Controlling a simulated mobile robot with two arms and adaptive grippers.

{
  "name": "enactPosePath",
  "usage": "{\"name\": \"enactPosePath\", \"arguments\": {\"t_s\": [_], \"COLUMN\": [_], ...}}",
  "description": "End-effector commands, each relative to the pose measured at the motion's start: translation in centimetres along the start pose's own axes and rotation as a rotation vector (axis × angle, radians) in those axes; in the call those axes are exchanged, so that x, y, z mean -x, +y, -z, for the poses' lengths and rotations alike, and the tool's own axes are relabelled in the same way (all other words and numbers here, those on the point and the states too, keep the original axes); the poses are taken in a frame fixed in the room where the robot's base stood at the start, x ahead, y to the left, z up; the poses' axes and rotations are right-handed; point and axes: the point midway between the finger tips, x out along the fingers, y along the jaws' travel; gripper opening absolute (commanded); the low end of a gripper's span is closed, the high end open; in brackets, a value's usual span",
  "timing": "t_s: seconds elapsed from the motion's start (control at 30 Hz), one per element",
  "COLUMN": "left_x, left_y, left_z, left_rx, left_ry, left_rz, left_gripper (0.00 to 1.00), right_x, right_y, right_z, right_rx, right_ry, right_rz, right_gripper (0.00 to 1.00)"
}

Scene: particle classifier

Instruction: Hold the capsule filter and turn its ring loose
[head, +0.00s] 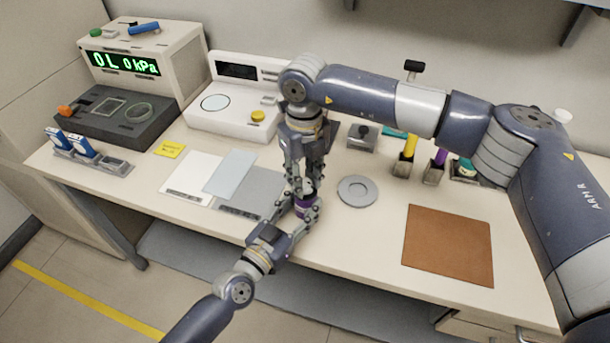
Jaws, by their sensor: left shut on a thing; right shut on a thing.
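My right gripper (303,188) points straight down from above and is shut on the top of the filter, where the ring appears to be. The fingers hide most of the filter, so I cannot tell whether the ring is tight or loose.
A grey round disc (358,191) lies just right of the grippers. A brown mat (448,246) lies clear at the right front. Pale sheets (192,177) lie to the left. A pressure readout box (145,65), a white instrument (236,95) and several small holders stand further back.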

Motion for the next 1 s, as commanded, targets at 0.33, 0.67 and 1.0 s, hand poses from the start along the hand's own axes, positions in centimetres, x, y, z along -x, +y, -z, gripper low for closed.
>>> {"name": "enactPosePath", "arguments": {"t_s": [0.33, 0.67, 1.0], "left_x": [0.0, 0.0, -0.01], "left_y": [0.09, 0.09, 0.08], "left_z": [0.08, 0.11, 0.14], "left_rx": [0.001, 0.001, 0.001], "left_ry": [0.003, 0.004, 0.004], "left_rz": [-0.001, -0.001, -0.001], "left_gripper": [0.0, 0.0, 0.0], "right_x": [-0.54, -0.58, -0.59], "right_y": [0.12, 0.25, 0.3], "right_z": [0.26, 0.38, 0.5], "right_rx": [0.328, 0.641, 0.955], "right_ry": [0.009, 0.01, 0.011], "right_rz": [0.001, -0.001, -0.001], "right_gripper": [0.04, 0.04, 0.04]}}
